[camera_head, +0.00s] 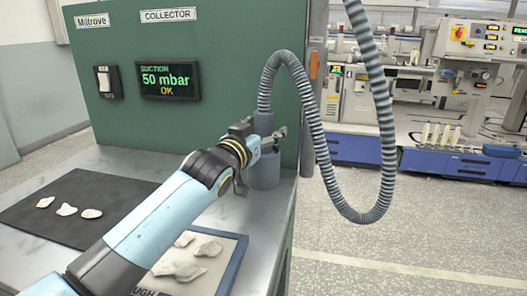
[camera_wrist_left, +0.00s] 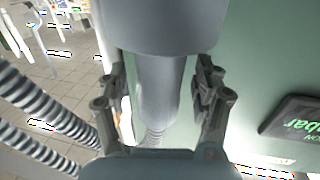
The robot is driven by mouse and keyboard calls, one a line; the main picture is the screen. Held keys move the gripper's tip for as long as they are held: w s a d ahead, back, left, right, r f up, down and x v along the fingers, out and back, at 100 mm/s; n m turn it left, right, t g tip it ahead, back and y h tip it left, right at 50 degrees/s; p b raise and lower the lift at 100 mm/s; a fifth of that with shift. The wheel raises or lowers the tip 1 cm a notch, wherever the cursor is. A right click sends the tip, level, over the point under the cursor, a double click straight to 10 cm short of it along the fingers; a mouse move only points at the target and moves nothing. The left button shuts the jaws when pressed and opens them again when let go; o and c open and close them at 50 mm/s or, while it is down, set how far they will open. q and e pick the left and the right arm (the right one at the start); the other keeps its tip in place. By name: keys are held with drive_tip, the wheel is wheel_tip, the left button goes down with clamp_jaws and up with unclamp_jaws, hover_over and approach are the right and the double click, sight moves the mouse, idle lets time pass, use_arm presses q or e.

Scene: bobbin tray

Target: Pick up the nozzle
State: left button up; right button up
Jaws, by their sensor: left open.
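The nozzle (camera_head: 264,124) is a grey tube on the end of a ribbed hose. It stands upright at a wider grey cylindrical holder (camera_head: 265,172) by the right end of the bench. My left gripper (camera_head: 264,141) is at the nozzle, just above the holder. In the left wrist view, the nozzle (camera_wrist_left: 160,85) lies between the two open fingers of the gripper (camera_wrist_left: 158,82), with gaps visible beside it. The wide grey holder (camera_wrist_left: 172,25) fills the top of that view. My arm hides part of the holder in the head view. My right gripper is not in view.
The ribbed hose (camera_head: 313,120) arches up from the nozzle and hangs in a loop right of the bench. A green panel (camera_head: 210,50) with a suction display (camera_head: 169,81) stands behind. A dark mat (camera_head: 82,190) and a blue-edged tray (camera_head: 232,262) hold pale pieces.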

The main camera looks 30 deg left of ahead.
use_arm(q)
drive_tip(key=shift+c, duration=0.3)
clamp_jaws()
idle(0.3)
wheel_tip(320, 180, up, 10)
drive_tip(key=shift+r+p, duration=0.1)
drive_tip(key=shift+p, duration=0.75)
wheel_tip(320, 180, up, 4)
drive_tip(key=p, duration=0.4)
drive_tip(key=shift+r, duration=0.1)
